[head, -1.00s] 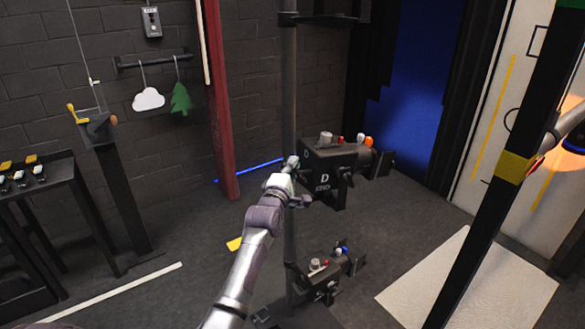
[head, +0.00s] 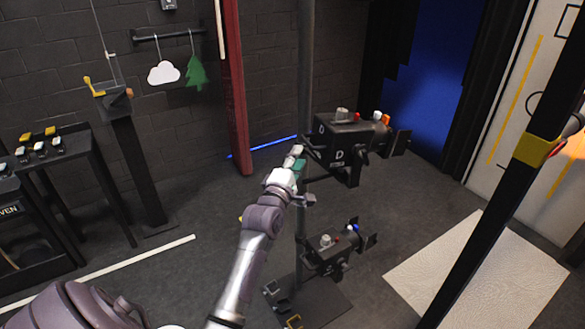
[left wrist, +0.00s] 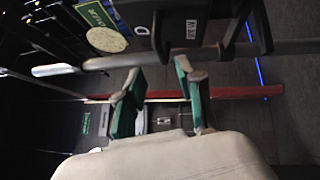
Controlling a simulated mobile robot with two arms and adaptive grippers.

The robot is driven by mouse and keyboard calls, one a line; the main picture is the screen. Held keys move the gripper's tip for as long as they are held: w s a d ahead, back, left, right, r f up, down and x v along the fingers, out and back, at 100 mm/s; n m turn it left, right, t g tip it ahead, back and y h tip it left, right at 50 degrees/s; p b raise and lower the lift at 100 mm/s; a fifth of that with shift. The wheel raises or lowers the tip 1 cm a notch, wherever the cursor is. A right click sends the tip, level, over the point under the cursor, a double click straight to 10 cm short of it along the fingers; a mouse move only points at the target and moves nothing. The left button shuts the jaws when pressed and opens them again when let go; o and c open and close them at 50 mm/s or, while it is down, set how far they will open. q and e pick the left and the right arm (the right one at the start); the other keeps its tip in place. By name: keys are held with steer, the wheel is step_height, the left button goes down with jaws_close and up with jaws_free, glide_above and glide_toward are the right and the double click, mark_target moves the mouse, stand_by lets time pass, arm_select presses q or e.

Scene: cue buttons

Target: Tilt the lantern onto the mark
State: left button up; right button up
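A black stage lantern (head: 345,135) marked "D" is clamped on the upright pole (head: 304,80). A smaller lantern (head: 328,257) sits lower on the same pole. My left gripper (head: 297,160) is beside the pole, just left of and slightly below the upper lantern. In the left wrist view its two green-padded fingers (left wrist: 158,80) are apart, with nothing seen held between them. The grey pole (left wrist: 235,54) crosses just beyond the fingertips there. An orange glow (head: 574,160) and a black circle outline lie on the pale panel at right; I cannot tell which is the mark.
A dark post (head: 490,190) with a yellow band stands in front at right. A white board (head: 475,275) lies on the floor. A red post (head: 233,100), a crank stand (head: 135,155) and a button table (head: 75,160) are at left.

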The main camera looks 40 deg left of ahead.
arm_select(q)
steer(key=v, duration=0.4)
stand_by(0.4)
steer(key=s+d+f+m+g+h+b, duration=0.1)
steer(key=d+f+m+g, duration=0.15)
steer(key=f, duration=0.95)
steer(key=d+f+m+g+h+b, duration=0.1)
steer(key=d+f+m+g+h, duration=0.2)
steer(key=f, duration=0.9)
steer(key=s+d+f+m+g, duration=0.1)
steer(key=s+d+f+m, duration=0.2)
steer(key=f, duration=0.4)
steer(key=s+d+f+m+g, duration=0.1)
steer(key=s+f+m+g, duration=0.1)
steer(key=s+f, duration=0.4)
steer(key=s+d+f+m+g, duration=0.1)
steer(key=s+d+f+m, duration=0.15)
steer(key=f, duration=0.65)
steer(key=s+d+f+m+g+h+b, duration=0.1)
steer(key=s+d+f+m+g+b, duration=0.25)
steer(key=s+f, duration=0.95)
steer(key=s+f+m+g, duration=0.2)
steer(key=s+f+m, duration=0.2)
steer(key=s, duration=0.8)
steer(key=s+f+m+g, duration=0.3)
steer(key=s+f+m, duration=0.1)
steer(key=s, duration=0.8)
steer(key=shift+s+d+m, duration=0.35)
steer(key=shift+s+d, duration=0.05)
